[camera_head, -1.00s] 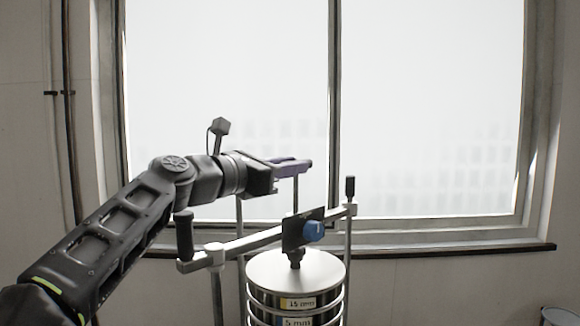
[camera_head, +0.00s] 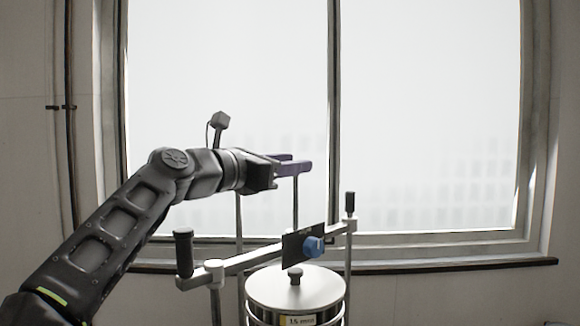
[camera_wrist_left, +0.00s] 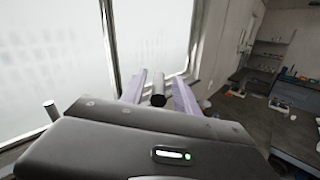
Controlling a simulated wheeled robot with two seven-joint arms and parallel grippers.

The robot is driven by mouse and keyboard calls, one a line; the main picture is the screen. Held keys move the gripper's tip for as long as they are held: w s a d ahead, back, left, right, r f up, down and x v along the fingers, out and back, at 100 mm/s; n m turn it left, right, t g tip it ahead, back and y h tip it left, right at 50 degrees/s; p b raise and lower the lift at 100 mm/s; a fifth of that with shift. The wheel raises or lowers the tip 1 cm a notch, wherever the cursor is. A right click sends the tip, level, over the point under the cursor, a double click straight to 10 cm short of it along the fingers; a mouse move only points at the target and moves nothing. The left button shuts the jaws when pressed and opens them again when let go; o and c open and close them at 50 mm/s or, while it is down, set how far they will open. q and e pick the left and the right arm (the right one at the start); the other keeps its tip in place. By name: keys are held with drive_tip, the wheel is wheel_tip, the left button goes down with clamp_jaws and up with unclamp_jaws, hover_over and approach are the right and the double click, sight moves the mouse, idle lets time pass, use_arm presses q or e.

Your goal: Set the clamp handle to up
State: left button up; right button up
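The clamp on the sieve shaker is a pale metal bar (camera_head: 250,259) with an upright black handle (camera_head: 184,253) at its left end. A smaller black handle (camera_head: 350,204) stands at its right end. A blue knob (camera_head: 313,247) sits on a dark plate (camera_head: 293,249) at mid-bar. My left gripper (camera_head: 295,167) is above the bar, its purple fingers apart and nothing visibly held. My right gripper is out of view.
The sieve stack's round lid (camera_head: 295,288) lies below the bar, with upright rods (camera_head: 239,220) around it. A large window (camera_head: 420,110) and its sill (camera_head: 450,263) are behind. In the left wrist view, a cluttered bench (camera_wrist_left: 290,98) stands at the right.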

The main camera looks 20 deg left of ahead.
use_arm(q)
drive_tip(key=shift+o, duration=0.2)
drive_tip(key=shift+w+f, duration=0.1)
drive_tip(key=shift+a, duration=0.1)
drive_tip(key=shift+s+a+f+b, duration=0.1)
drive_tip(key=shift+s+b, duration=0.2)
drive_tip(key=shift+s, duration=0.1)
drive_tip(key=b+v, duration=0.3)
drive_tip(key=v, duration=0.4)
